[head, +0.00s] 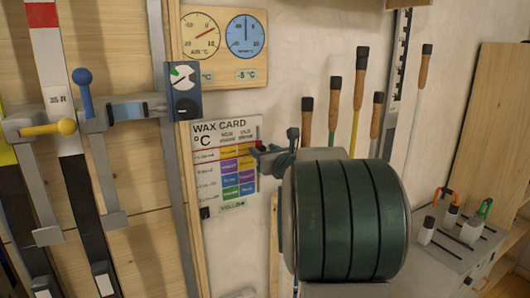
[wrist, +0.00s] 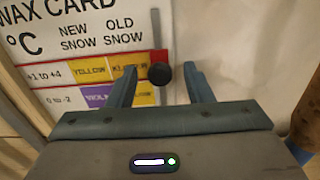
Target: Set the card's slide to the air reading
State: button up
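The wax card (head: 225,131) hangs on the wall, with rows of coloured cells under NEW SNOW and OLD SNOW. A red-edged slide (wrist: 88,57) lies across the top row, +1 to +4; its black knob (wrist: 159,74) is at the card's right edge. My gripper (head: 278,146) is at that edge. In the wrist view my gripper (wrist: 161,85) is open, with the knob between its fingers and gaps on both sides. The air dial (head: 201,36) has a red needle pointing up and right. Its number plate (head: 206,77) is partly hidden.
A blue-faced dial (head: 246,35) with a -5 °C plate stands right of the air dial. A blue box (head: 184,92) on a rail is left of the card. Cork-handled tools (head: 333,100) hang to the right. A grey block (head: 455,245) holds small tools at far right.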

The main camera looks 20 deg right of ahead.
jog(key=s+b, duration=0.3)
jog(key=s, duration=1)
jog(key=shift+s+d, duration=0.2)
jog(key=shift+s, duration=0.2)
jog(key=s+a+f+m+g+h, duration=0.1)
jog(key=a+f+m+g, duration=0.15)
jog(key=m, duration=0.45)
jog(key=s+a+f+m+g+h+p, duration=0.1)
jog(key=f+m+g+h, duration=0.1)
jog(key=f+m, duration=0.35)
jog(key=s+a+f+m+g+h, duration=0.1)
jog(key=s+f+m+g, duration=0.1)
jog(key=m, duration=0.7)
jog(key=s+a+f+m+g+y, duration=0.3)
jog(key=s+a+f+m+g, duration=0.5)
jog(key=s+a+m, duration=0.6)
notch_tip(320, 180, down, 3)
jog(key=shift+s+a+r+m+g+p, duration=0.1)
jog(key=shift+s+a+m+g+p, duration=0.35)
jog(key=shift+s, duration=0.35)
